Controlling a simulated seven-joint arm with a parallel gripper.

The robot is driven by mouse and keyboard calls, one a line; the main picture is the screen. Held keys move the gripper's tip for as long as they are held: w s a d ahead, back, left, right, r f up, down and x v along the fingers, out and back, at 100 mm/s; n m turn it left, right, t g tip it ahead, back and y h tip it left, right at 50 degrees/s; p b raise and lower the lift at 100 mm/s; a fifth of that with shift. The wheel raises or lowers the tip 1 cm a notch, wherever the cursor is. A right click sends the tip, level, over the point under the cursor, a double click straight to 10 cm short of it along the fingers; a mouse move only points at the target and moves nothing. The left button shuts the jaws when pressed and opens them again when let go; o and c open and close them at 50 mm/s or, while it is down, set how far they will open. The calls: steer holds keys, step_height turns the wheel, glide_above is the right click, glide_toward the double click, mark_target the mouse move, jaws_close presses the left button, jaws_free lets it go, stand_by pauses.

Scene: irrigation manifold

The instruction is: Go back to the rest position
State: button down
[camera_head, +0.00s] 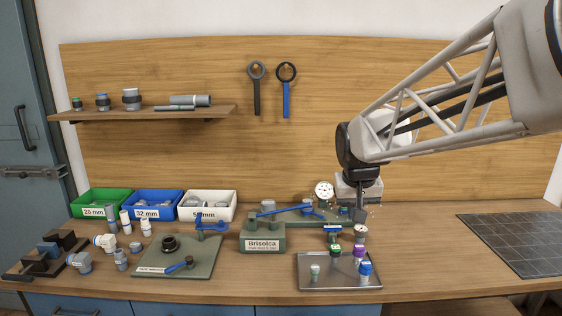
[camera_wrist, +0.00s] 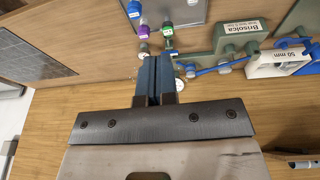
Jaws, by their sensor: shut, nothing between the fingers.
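My gripper (camera_head: 360,214) points down over the right part of the wooden workbench (camera_head: 420,270), just behind the metal tray (camera_head: 310,284). In the wrist view the two blue-grey fingers of my gripper (camera_wrist: 153,60) lie side by side, shut and empty. Close beyond the fingertips are small fittings, among them a grey one (camera_wrist: 143,47); I cannot tell how far apart they are from the fingers. The green Brisolca manifold block (camera_head: 262,240) stands left of my gripper, with blue-handled pipework behind it.
Green (camera_head: 90,203), blue (camera_head: 140,208) and white (camera_head: 232,213) bins stand at the back left. A dark tiled mat (camera_head: 510,245) lies empty at right. A shelf (camera_head: 150,113) and two hanging wrenches (camera_head: 286,100) are on the back board.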

steer(key=s+d+f, duration=0.1)
steer(key=s+f, duration=0.2)
steer(key=s, duration=1)
steer(key=s+f, duration=0.3)
steer(key=s, duration=1.1)
steer(key=shift+d+f, duration=0.2)
steer(key=shift+d, duration=0.15)
